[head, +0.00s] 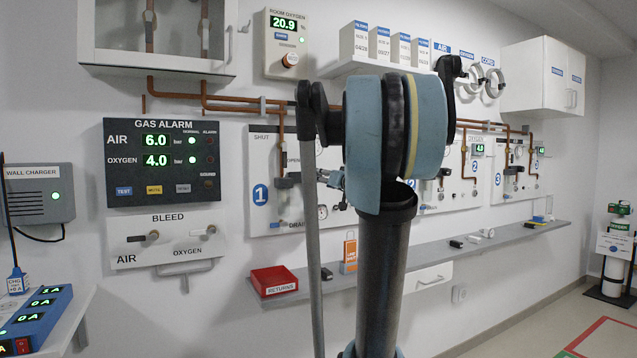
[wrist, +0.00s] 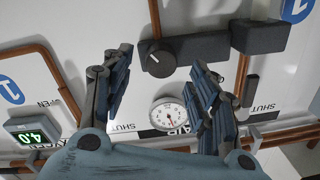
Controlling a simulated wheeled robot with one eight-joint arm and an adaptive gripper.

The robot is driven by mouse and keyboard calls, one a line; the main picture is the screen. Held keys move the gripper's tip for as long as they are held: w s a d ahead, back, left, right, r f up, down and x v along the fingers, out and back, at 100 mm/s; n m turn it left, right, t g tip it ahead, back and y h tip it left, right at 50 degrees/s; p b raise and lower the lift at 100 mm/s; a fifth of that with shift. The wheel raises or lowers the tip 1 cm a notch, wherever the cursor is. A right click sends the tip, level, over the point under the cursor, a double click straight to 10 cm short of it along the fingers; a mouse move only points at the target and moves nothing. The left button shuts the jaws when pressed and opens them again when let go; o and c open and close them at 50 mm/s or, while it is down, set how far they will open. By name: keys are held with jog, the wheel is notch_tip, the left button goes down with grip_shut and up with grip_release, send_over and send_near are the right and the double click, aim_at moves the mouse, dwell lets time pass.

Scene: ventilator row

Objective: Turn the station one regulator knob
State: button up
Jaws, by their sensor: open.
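The station one panel (head: 262,222), marked with a blue 1, is on the wall in the head view, partly hidden behind my arm. In the wrist view a round black knob (wrist: 160,64) with a pale pointer line sits on a dark regulator block (wrist: 200,47). My gripper (wrist: 161,60) is open, its two fingers apart on the left and right of the knob in the picture. No contact with the knob is visible. A white dial gauge (wrist: 168,116) shows between the fingers. In the head view my arm mostly hides the gripper and the knob.
Copper pipes (wrist: 62,80) run beside the regulator, and a green 4.0 display (wrist: 32,137) is at lower left. A grey shelf (head: 430,250) with a red returns tray (head: 273,281) runs below the panels. The gas alarm panel (head: 162,161) is left of station one.

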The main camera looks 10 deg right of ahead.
jog(key=shift+x, duration=2)
jog(key=c, duration=1.1)
